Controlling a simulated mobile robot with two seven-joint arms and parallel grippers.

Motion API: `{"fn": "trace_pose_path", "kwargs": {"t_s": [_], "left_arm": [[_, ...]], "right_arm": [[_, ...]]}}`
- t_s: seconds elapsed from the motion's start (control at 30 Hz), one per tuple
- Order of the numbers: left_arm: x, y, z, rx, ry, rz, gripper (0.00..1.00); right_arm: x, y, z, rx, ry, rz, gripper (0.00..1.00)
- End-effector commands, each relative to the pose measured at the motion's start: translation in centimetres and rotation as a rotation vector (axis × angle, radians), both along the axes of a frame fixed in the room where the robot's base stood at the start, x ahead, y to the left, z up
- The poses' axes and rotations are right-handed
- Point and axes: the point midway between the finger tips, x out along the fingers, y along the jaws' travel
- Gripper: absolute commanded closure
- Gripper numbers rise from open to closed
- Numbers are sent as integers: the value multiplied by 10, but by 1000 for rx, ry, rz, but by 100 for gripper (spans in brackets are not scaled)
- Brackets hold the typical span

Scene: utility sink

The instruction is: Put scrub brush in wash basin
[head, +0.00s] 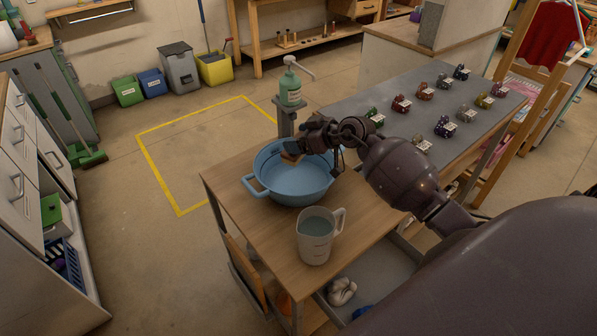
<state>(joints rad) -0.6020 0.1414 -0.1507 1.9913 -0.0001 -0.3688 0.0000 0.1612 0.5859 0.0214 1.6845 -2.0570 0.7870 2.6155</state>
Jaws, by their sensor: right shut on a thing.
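The blue wash basin (290,187) stands on the wooden table and has side handles. My right gripper (297,153) reaches in from the right and is over the basin's far part. It is shut on a small tan-brown thing (291,158), which looks like the scrub brush, mostly hidden by the gripper. The thing shows over the inside of the basin; I cannot tell whether it touches the basin. My left gripper is not in view.
A measuring jug (316,240) stands on the table in front of the basin. A green soap pump bottle (290,88) stands on a post behind it. A grey table (400,108) with several small coloured items is at the right. Open floor lies to the left.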

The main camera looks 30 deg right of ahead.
Motion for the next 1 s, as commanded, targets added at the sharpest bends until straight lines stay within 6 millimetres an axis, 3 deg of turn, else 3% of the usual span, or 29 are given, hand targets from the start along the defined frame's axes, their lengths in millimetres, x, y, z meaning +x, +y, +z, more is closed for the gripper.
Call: {"fn": "trace_pose_path", "kwargs": {"t_s": [0.03, 0.2, 0.53, 0.8, 1.0], "left_arm": [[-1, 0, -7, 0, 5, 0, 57], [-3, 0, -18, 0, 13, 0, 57], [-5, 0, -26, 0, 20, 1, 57], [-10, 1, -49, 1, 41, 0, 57], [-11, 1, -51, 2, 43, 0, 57]], "right_arm": [[0, 0, -16, 1, 4, 0, 52], [0, 0, -44, 1, 4, 0, 52], [0, 0, -65, 1, 1, 0, 52], [0, 0, -108, 0, 5, 0, 52], [0, 0, -111, 0, -1, 0, 52]]}}
